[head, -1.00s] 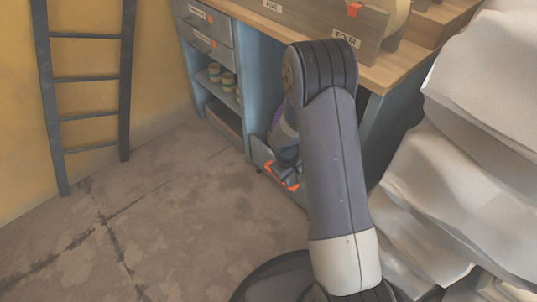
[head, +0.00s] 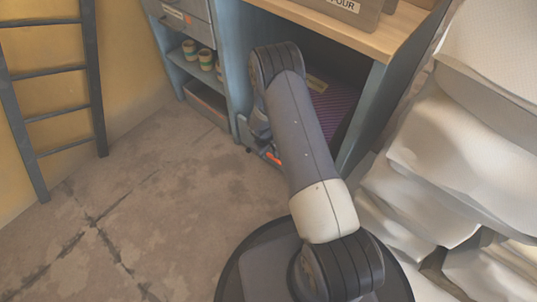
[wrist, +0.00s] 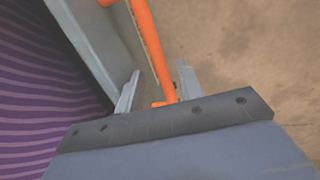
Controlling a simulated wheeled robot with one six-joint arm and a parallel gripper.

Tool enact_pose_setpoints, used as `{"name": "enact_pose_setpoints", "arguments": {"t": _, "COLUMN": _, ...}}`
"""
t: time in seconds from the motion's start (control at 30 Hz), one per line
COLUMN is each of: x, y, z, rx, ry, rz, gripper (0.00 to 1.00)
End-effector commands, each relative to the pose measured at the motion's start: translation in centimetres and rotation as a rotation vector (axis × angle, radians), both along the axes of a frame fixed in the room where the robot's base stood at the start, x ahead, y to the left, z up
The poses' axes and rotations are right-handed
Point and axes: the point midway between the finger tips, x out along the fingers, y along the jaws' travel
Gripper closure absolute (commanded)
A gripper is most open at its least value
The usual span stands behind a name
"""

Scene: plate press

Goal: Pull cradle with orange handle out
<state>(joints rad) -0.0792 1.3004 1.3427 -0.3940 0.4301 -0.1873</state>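The orange handle (wrist: 150,45) runs along the outside of a grey cradle wall (wrist: 88,38) in the wrist view. In the head view a small part of the orange handle (head: 274,158) shows low in the blue cabinet, beside my arm. My gripper (wrist: 158,88) is open, with one finger on each side of the handle bar. Gaps show between the bar and both fingers. A purple striped object (wrist: 45,90) lies inside the cradle wall, and it also shows in the cabinet in the head view (head: 330,105). My arm hides most of the cradle front there.
The blue cabinet (head: 232,60) has a wooden top (head: 345,30) and a shelf with several cups (head: 205,60) at left. White sacks (head: 450,140) are piled close at right. A dark ladder (head: 95,80) leans at left. The concrete floor (head: 150,200) before the cabinet is clear.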

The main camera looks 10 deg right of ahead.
Motion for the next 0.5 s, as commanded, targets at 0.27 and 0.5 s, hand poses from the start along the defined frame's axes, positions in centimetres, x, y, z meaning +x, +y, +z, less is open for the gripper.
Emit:
{"name": "enact_pose_setpoints", "arguments": {"t": 0.27, "x": 0.18, "y": -0.24, "z": -1.42, "rx": -0.001, "ry": 0.000, "rz": 0.001, "gripper": 0.64}}
{"name": "enact_pose_setpoints", "arguments": {"t": 0.5, "x": 0.17, "y": -0.24, "z": -1.37, "rx": 0.000, "ry": 0.000, "rz": 0.000, "gripper": 0.68}}
